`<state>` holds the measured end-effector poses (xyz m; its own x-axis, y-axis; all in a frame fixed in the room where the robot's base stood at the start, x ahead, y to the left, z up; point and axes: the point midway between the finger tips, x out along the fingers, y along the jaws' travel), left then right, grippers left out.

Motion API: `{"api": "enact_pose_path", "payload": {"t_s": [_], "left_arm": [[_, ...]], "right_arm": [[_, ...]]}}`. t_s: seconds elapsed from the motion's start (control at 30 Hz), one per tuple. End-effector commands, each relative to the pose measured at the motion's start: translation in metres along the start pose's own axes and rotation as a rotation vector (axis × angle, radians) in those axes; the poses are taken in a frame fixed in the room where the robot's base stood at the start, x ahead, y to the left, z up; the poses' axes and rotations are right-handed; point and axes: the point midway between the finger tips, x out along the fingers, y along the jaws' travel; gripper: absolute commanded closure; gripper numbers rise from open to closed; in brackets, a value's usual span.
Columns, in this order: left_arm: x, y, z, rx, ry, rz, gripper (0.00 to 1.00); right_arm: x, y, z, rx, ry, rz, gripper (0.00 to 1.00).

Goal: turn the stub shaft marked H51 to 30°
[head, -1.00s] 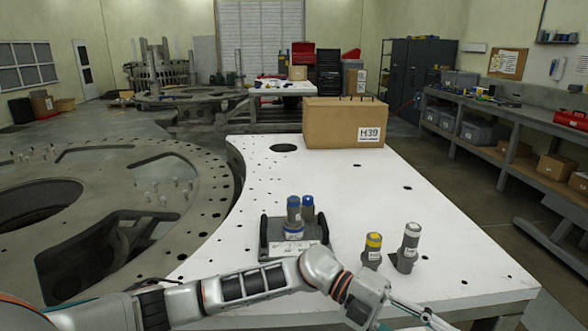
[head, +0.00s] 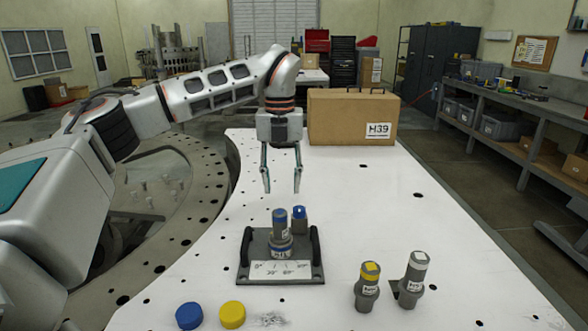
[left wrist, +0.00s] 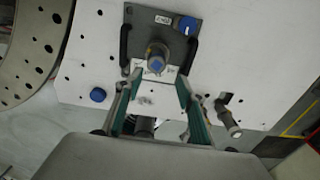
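A dark fixture plate (head: 246,268) with two side handles lies on the white table. At its middle stands a grey stub shaft (head: 280,240) with a blue top, above a white angle scale (head: 281,270) marked in degrees. Its label is too small to read surely. A smaller blue-topped knob (head: 299,213) stands behind it. My left gripper (head: 282,188) is open and empty, pointing down above the fixture, apart from the shaft. In the left wrist view, the blue-topped shaft (left wrist: 157,62) shows beyond the spread fingers (left wrist: 160,82).
A yellow-topped stub (head: 368,287) and a white-topped stub (head: 412,280) stand to the right. A blue cap (head: 189,316) and a yellow cap (head: 232,315) lie in front. A brown box marked H39 (head: 345,120) stands at the back. The table's right side is mostly clear.

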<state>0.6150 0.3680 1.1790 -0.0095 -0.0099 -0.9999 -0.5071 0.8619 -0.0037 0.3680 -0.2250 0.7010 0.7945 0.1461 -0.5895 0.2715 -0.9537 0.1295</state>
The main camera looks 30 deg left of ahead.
Motion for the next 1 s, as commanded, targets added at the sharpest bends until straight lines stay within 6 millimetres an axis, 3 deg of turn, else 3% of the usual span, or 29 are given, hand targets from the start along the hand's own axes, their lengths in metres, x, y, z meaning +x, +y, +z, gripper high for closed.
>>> {"api": "enact_pose_path", "payload": {"t_s": [0.17, 0.4, 1.0], "left_arm": [[-0.002, 0.006, 0.003, -0.022, -0.008, 0.01, 0.61], [0.016, 0.006, 0.003, -0.02, -0.007, 0.008, 0.61], [0.07, 0.005, 0.003, -0.018, -0.007, 0.007, 0.61]], "right_arm": [[-0.001, 0.001, 0.003, -0.005, -0.004, -0.001, 0.6], [-0.01, -0.008, 0.024, -0.01, -0.041, -0.018, 0.6], [0.001, -0.01, 0.007, -0.002, 0.002, -0.017, 0.6]]}}
